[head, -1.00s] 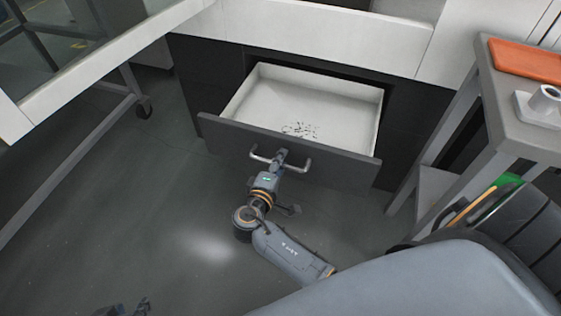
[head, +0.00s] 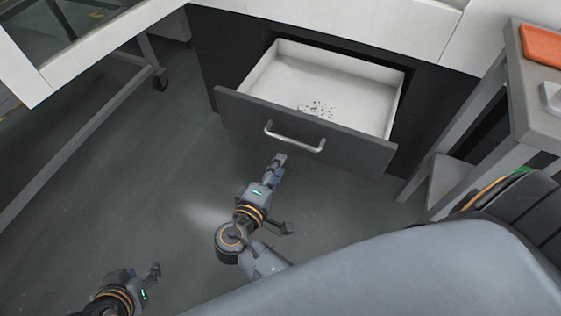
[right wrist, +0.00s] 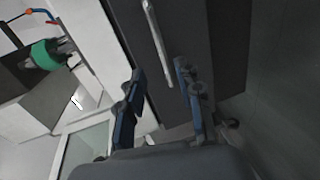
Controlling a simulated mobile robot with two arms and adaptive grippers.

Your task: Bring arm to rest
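My right gripper (head: 279,160) hangs in front of the open drawer's bar handle (head: 295,138), a little below it and apart from it. In the right wrist view its two fingers (right wrist: 160,75) are spread with nothing between them, and the handle (right wrist: 158,42) lies beyond the tips. My left gripper (head: 150,273) is low at the left of the head view, over the floor and away from the furniture. Whether its fingers are open or shut is not clear. The drawer (head: 375,153) is pulled out, with several small dark pieces (head: 317,109) inside.
A grey side table (head: 540,110) with an orange tray (head: 545,45) stands at the right. A white-topped metal frame (head: 45,90) on castors stands at the left. The floor (head: 120,195) between them is clear.

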